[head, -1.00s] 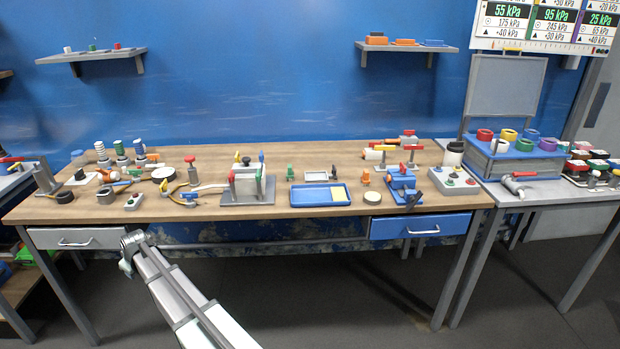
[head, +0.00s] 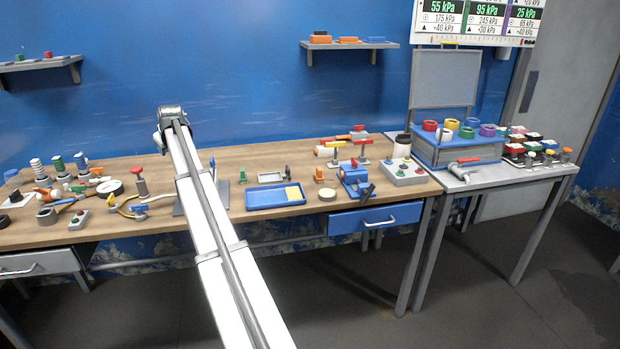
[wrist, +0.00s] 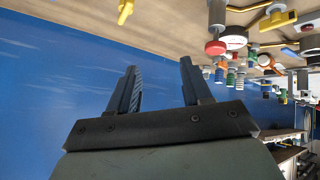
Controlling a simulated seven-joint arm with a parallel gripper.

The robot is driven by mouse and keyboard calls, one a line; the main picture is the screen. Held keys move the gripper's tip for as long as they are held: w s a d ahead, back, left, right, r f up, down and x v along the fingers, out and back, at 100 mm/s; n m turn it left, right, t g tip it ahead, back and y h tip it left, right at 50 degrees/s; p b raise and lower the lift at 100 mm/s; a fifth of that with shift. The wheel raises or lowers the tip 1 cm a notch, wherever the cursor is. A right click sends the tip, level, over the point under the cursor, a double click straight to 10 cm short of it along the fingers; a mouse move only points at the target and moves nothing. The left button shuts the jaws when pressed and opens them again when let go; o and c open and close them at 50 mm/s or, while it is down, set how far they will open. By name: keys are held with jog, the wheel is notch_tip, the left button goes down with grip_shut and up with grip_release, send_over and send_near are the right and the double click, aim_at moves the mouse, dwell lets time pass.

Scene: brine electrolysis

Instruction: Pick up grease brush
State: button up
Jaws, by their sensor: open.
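My gripper (wrist: 158,65) shows in the wrist view with its two dark fingers apart and nothing between them. Behind the fingers is mostly blue wall; the bench and its tools appear upside down along the top and right. I cannot make out the gripper in the head view, where my arm rises across the bench. I cannot single out the grease brush for certain among the small tools. A round tin with a pale yellow top (head: 327,194) stands near the bench's front edge, and a dark slanted piece (head: 366,192) lies by the blue vise-like device (head: 353,176).
The wooden bench (head: 300,220) holds a blue tray (head: 262,198), a grey button box (head: 404,172) and several tools at the left. My arm hides part of the bench centre. A grey side table (head: 510,176) stands at right. Shelves hang on the wall.

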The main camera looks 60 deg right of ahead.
jog(key=s+d+f+m+g, duration=0.2)
jog(key=s+d+m+g, duration=0.15)
jog(key=s+d, duration=1.5)
jog(key=m+g, duration=0.2)
jog(key=m, duration=0.3)
send_near(319, 168)
jog(key=x, duration=0.4)
jog(key=shift+d+f, duration=0.15)
jog(key=shift+a+x, duration=0.1)
jog(key=shift+x, duration=1.4)
jog(key=shift+a+x, duration=0.15)
jog(key=shift+x, duration=1.35)
jog(key=shift+s, duration=0.15)
jog(key=shift+c, duration=0.2)
jog(key=c, duration=0.8)
jog(key=shift+c, duration=0.2)
notch_tip(319, 168, up, 10)
